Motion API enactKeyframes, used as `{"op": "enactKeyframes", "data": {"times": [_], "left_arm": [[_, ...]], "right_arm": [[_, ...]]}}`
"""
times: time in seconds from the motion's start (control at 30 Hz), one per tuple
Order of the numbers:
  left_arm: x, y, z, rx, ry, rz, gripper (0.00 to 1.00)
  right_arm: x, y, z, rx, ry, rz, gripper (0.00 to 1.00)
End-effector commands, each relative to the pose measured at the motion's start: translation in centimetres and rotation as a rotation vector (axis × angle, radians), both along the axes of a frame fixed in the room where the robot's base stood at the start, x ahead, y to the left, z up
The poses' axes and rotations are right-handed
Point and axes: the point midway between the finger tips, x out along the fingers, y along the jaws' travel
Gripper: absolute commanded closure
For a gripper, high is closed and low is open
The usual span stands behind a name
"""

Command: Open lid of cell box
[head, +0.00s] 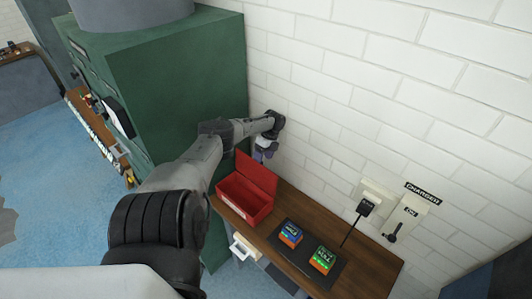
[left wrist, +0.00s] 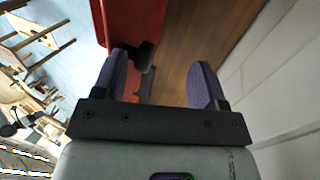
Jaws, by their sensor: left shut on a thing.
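The red cell box (head: 236,206) stands on the wooden bench in the head view. Its lid (head: 259,174) is raised, standing about upright at the back, and the inside shows. My left gripper (head: 264,152) is at the top edge of the raised lid, close to the wall. In the left wrist view its two purple fingers (left wrist: 160,88) are spaced apart, with a dark part of the lid (left wrist: 146,56) against the left finger. The red of the box (left wrist: 133,22) shows beyond it. My left gripper is shut on the lid; the exact contact is partly hidden. My right gripper is out of view.
Two cells, one blue (head: 290,234) and one green (head: 322,260), lie on a black pad (head: 301,256) right of the box. A black charger plug (head: 367,207) and a switch panel (head: 405,215) are on the white brick wall. A green cabinet (head: 180,85) stands left.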

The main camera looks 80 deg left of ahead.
Motion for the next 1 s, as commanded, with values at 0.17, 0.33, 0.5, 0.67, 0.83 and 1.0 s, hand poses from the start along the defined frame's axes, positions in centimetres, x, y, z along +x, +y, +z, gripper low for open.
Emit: {"op": "enactKeyframes", "data": {"times": [0.17, 0.33, 0.5, 0.67, 0.83, 1.0], "left_arm": [[-1.1, -0.5, -1.6, -0.006, 0.030, -0.004, 0.42], [-0.4, 0.2, 0.9, 0.002, 0.019, -0.005, 0.42], [0.9, 0.9, 4.9, 0.013, -0.003, -0.004, 0.42], [3.2, -1.7, 6.9, 0.010, -0.005, -0.007, 0.42], [5.4, -4.1, 8.8, 0.009, -0.008, -0.006, 0.42], [7.1, -5.9, 10.3, 0.010, -0.010, -0.003, 0.42]], "right_arm": [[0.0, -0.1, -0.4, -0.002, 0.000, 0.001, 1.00], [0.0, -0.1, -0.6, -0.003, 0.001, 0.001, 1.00], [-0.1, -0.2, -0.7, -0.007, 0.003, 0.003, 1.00], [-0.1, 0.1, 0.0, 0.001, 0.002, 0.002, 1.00], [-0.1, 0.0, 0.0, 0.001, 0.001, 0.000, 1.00], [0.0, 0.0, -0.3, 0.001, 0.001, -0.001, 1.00]]}}
